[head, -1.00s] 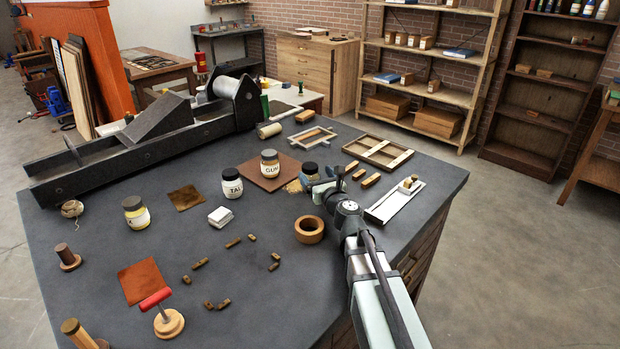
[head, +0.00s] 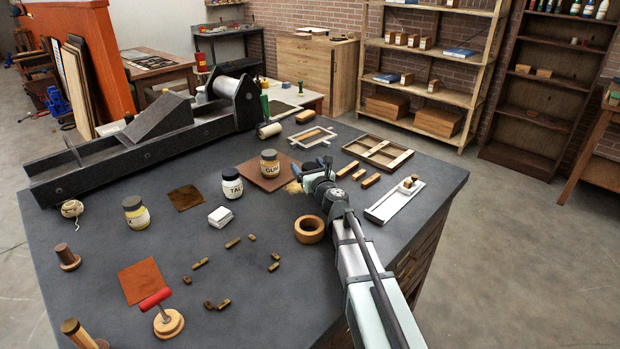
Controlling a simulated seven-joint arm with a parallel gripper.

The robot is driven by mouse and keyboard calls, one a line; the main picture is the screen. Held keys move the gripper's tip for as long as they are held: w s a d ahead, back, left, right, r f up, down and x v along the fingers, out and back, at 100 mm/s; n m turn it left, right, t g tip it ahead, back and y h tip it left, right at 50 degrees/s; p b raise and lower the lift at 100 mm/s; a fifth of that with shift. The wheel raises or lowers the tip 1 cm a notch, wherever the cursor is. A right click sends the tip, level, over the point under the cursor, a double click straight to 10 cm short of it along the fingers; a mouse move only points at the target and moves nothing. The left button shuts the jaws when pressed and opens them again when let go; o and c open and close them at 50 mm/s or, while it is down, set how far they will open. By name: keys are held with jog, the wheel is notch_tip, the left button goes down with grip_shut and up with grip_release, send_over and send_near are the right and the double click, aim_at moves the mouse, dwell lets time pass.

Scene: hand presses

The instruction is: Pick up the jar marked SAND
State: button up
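No label reading SAND can be read in the head view. A jar marked GUM (head: 270,165) stands on a brown square board (head: 262,182). A jar whose label reads like TAL (head: 232,187) stands left of it. A yellowish jar (head: 136,216) stands further left, its label mostly turned away. The spot where a dark-lidded jar showed earlier is now mostly covered by my wrist.
A wooden ring (head: 309,231) lies just below my wrist. Small wooden blocks (head: 370,181) and a framed tray (head: 378,152) lie to the right. A white block stack (head: 220,216) sits left of centre. A large dark press (head: 150,140) fills the back left.

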jog(key=c, duration=1.1)
jog(key=shift+c, duration=0.2)
